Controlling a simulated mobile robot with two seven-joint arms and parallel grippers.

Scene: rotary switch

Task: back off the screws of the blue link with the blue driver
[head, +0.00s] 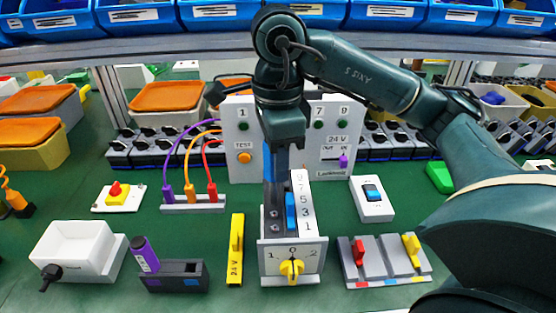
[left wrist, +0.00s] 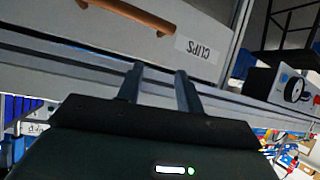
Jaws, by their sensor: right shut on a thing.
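My right gripper (head: 283,138), on the arm from the right, points down over the rotary switch unit and is shut on the blue driver (head: 283,160). The driver hangs down in front of the white panel; its tip is hard to make out. Below it, the grey unit carries a blue piece (head: 291,211), perhaps the blue link, beside a number strip (head: 303,205). Small round screw heads (head: 274,214) show to its left. A yellow knob (head: 292,268) is on the unit's front. My left gripper (left wrist: 160,88) shows only in the left wrist view, fingers apart and empty.
A dark driver holder (head: 178,277) holds a purple driver (head: 145,254).

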